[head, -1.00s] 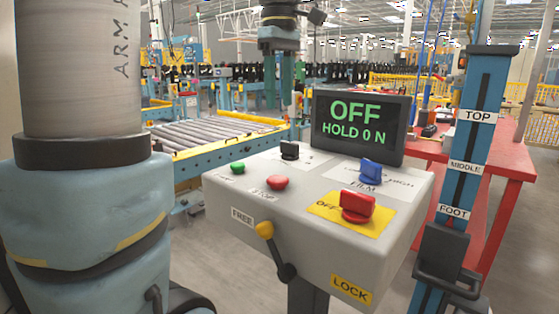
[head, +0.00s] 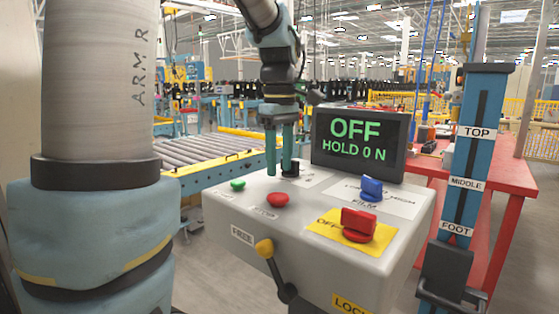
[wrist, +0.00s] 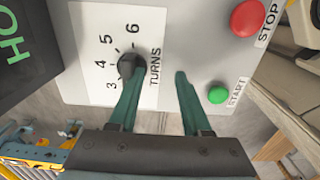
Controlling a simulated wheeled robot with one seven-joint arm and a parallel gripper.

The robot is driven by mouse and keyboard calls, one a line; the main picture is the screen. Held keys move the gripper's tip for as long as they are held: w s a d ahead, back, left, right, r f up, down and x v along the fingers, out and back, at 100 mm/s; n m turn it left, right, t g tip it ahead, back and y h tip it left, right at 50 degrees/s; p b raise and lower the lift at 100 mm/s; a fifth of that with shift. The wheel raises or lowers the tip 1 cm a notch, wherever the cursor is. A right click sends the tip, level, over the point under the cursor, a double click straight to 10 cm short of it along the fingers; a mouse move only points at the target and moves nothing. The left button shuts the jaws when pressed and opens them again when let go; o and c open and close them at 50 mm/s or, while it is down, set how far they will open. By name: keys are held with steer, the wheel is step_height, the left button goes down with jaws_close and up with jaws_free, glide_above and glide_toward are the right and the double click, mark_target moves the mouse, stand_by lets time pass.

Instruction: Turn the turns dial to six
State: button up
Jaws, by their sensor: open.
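The black turns dial (wrist: 127,66) sits on the grey control box, beside the word TURNS, with the numbers 3, 4, 5 and 6 around it. I cannot tell for sure which number it points at. It also shows in the head view (head: 291,169), partly behind my gripper. My gripper (head: 279,172) is open with green fingers pointing down over the box's back left. In the wrist view my gripper (wrist: 155,80) has one fingertip overlapping the dial's edge and the other over bare panel. The dial is not centred between the fingers; contact cannot be told.
A green start button (head: 238,185) and red stop button (head: 278,200) lie close by. The screen (head: 358,139) reads OFF, HOLD 0 N.

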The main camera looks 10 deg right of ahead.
steer(key=shift+c, duration=0.3)
jaws_close()
stand_by(0.3)
stand_by(0.7)
steer(key=shift+o, duration=0.3)
jaws_free()
stand_by(0.8)
step_height(320, 180, up, 11)
steer(key=s+a, duration=0.2)
steer(key=shift+s+a, duration=0.3)
steer(key=shift+a, duration=0.1)
